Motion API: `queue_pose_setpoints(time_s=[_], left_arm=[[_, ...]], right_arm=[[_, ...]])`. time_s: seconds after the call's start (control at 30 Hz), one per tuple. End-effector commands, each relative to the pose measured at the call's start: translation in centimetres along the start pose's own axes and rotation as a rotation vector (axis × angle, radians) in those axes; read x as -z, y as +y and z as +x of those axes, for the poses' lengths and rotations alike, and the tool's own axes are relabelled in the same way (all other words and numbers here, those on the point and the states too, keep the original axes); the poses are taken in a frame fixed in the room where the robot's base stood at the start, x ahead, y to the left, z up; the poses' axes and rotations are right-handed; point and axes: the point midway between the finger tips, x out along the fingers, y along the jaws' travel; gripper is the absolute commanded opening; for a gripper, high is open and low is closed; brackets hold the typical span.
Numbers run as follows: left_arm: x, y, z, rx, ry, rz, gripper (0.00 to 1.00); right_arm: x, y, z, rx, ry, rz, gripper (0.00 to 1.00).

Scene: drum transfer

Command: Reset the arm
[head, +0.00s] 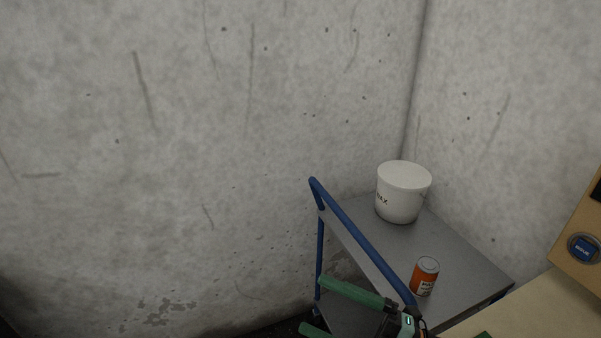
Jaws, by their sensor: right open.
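My right gripper (312,304) is at the bottom of the head view, with its two green fingers pointing left and spread apart. Nothing shows between them. It is in front of the cart, beside the blue handle, and part of it is cut off by the bottom edge. My left gripper is not in view. A white lidded drum (401,196) with dark lettering stands upright at the back of the grey cart top (455,254). An orange can (425,278) with a grey top stands upright nearer the front, apart from the drum and just above my right arm.
The cart's blue handle (362,243) rises along its left side. Concrete walls (200,150) meet in a corner behind the cart.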

Motion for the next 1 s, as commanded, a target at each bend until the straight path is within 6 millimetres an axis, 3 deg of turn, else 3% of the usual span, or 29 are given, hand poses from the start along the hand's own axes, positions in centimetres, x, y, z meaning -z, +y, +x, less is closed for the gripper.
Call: queue_pose_setpoints(time_s=[0.1,0.17,0.2,0.3,0.4,0.5,0.6,0.67,1.0], left_arm=[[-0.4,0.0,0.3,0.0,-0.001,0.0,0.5],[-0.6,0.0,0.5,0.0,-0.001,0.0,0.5],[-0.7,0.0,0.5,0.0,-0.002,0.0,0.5],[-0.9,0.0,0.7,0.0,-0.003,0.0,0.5],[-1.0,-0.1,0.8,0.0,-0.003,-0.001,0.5],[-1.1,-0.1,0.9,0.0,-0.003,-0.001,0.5],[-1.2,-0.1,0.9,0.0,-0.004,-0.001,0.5],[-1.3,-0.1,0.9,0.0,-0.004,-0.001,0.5],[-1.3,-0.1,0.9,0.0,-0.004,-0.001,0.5]], right_arm=[[-4.8,-1.2,-2.8,-0.246,-0.264,0.284,1.0],[-7.6,-3.2,-5.2,-0.333,-0.424,0.429,1.0],[-9.2,-5.2,-7.0,-0.379,-0.534,0.528,1.0],[-11.5,-10.9,-11.5,-0.436,-0.781,0.75,1.0],[-11.7,-16.9,-15.4,-0.442,-0.984,0.945,1.0],[-10.7,-22.1,-18.3,-0.423,-1.134,1.105,1.0],[-9.3,-25.6,-20.1,-0.398,-1.232,1.22,1.0],[-8.7,-26.9,-20.7,-0.388,-1.267,1.266,1.0],[-8.7,-26.9,-20.7,-0.388,-1.267,1.266,1.0]])
